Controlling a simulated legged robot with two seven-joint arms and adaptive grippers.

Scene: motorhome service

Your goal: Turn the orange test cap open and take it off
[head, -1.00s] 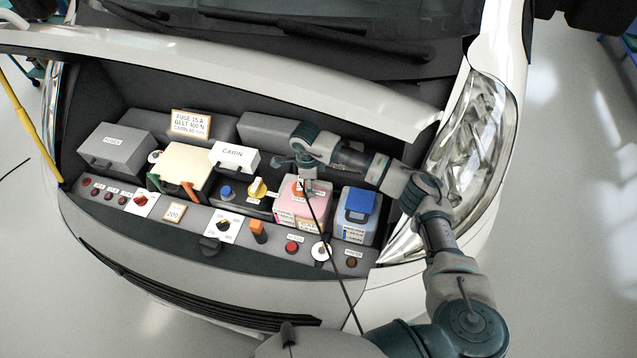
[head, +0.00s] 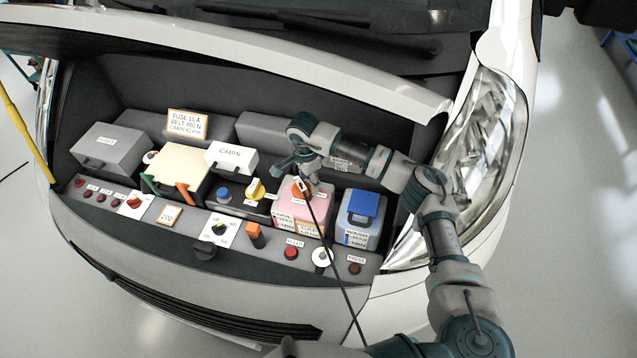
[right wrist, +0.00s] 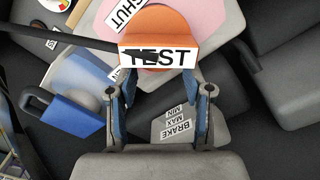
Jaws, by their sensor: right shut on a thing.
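The orange test cap (head: 300,187) is at the top of the pink tank (head: 291,211) in the front bay. In the right wrist view the cap (right wrist: 158,22) shows a white TEST label on its bar, with a black lead across it. My right gripper (head: 303,180) is shut on the cap from above. Its two fingers also show in the right wrist view (right wrist: 159,75), one on each side of the cap's bar. A SHUT label lies beside the cap on the pink top. Whether the cap is seated or lifted cannot be told. My left gripper is not in view.
A blue-capped tank (head: 359,222) stands just right of the pink one. A black lead (head: 337,265) runs from the cap down the front. The raised hood edge (head: 330,76) is behind my arm.

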